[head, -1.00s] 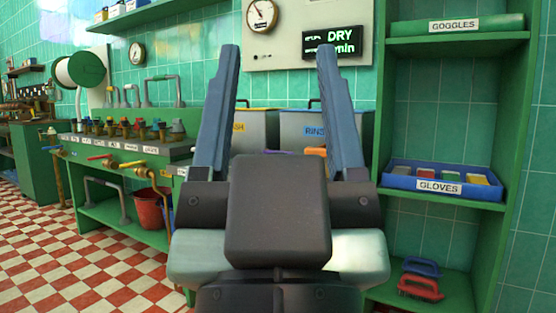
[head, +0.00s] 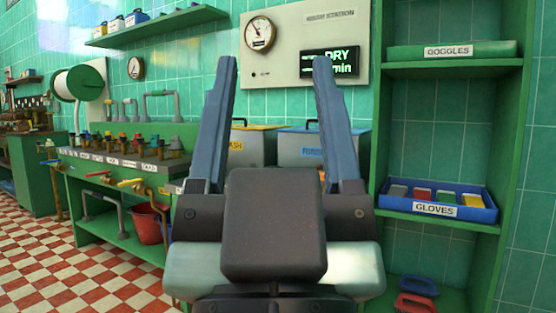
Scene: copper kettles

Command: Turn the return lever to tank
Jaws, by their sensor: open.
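My gripper (head: 276,62) is open and empty in the middle of the head view, its two blue-grey fingers pointing up and apart. A green bench (head: 110,188) with a grey top stands to the left. Along its front edge are a blue handle (head: 50,161), a red handle (head: 98,174) and a yellow handle (head: 130,183). The labels near them are too small to read, so I cannot tell which handle is the return lever. My gripper is to the right of these handles and touches none of them.
Lidded bins (head: 312,147) stand behind my fingers, partly hidden. A wall panel (head: 292,72) carries a gauge and a lit display. Green shelves (head: 440,70) with a blue gloves tray (head: 437,196) are close on the right. A red bucket (head: 148,224) sits under the bench. Checkered floor is free at left.

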